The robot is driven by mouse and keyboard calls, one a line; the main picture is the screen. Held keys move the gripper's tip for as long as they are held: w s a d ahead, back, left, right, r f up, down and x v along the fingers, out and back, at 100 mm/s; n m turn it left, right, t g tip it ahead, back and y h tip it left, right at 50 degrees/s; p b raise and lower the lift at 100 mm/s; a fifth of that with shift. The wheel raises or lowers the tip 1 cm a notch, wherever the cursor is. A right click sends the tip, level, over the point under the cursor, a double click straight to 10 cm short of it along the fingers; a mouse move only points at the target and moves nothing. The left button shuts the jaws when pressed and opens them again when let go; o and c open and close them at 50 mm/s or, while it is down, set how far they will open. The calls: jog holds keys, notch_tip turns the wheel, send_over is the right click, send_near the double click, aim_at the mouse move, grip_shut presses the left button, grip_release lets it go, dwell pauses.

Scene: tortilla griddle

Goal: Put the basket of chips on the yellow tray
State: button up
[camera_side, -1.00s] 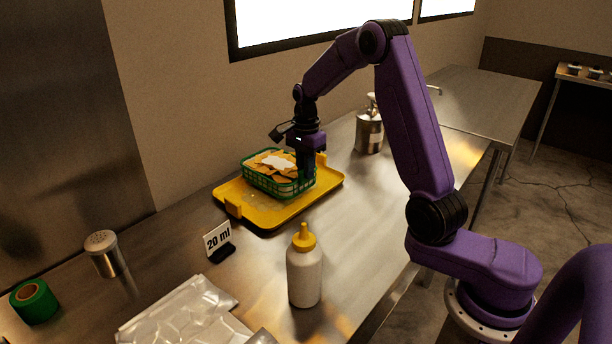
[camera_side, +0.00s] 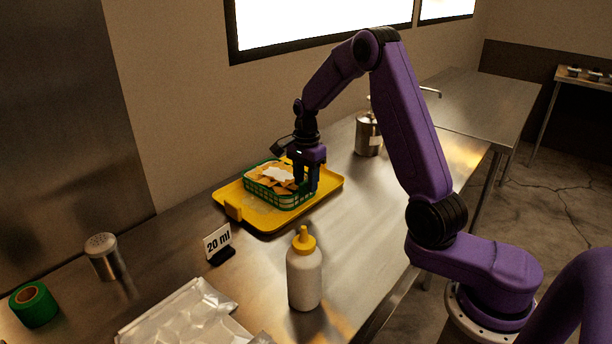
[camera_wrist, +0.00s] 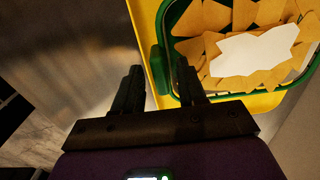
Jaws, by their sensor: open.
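The green basket of chips (camera_side: 271,196) rests upright on the yellow tray (camera_side: 262,222) in the side view. It holds tan chips topped with something white. In the wrist view the basket (camera_wrist: 169,28) is at the upper right, with the tray (camera_wrist: 148,22) under it. My gripper (camera_side: 306,186) is at the basket's right end, low beside the rim. In the wrist view my gripper (camera_wrist: 160,72) has its two fingers apart, with the basket's green end tab between or just beyond them. Exact contact with the rim cannot be told.
A white squeeze bottle (camera_side: 304,276) with a yellow top and a "20 ml" sign (camera_side: 218,242) stand in front of the tray. A metal dispenser (camera_side: 367,136) stands behind it. A shaker (camera_side: 104,257), green tape roll (camera_side: 34,304) and clear plastic packet (camera_side: 185,312) lie left.

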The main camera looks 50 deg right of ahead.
notch_tip(320, 180, up, 12)
jog(key=s+a+n, duration=0.3)
jog(key=a+n, duration=0.4)
jog(key=a, duration=0.2)
jog(key=s+a+f+n, duration=0.1)
jog(key=s+a+n, duration=0.3)
jog(key=s+n, duration=0.45)
jog(key=s+a+f+n, duration=0.1)
jog(key=s+a+n, duration=0.3)
jog(key=s+n, duration=0.45)
jog(key=s+d+f+n, duration=0.2)
jog(key=s+n, duration=0.5)
jog(key=s, duration=0.7)
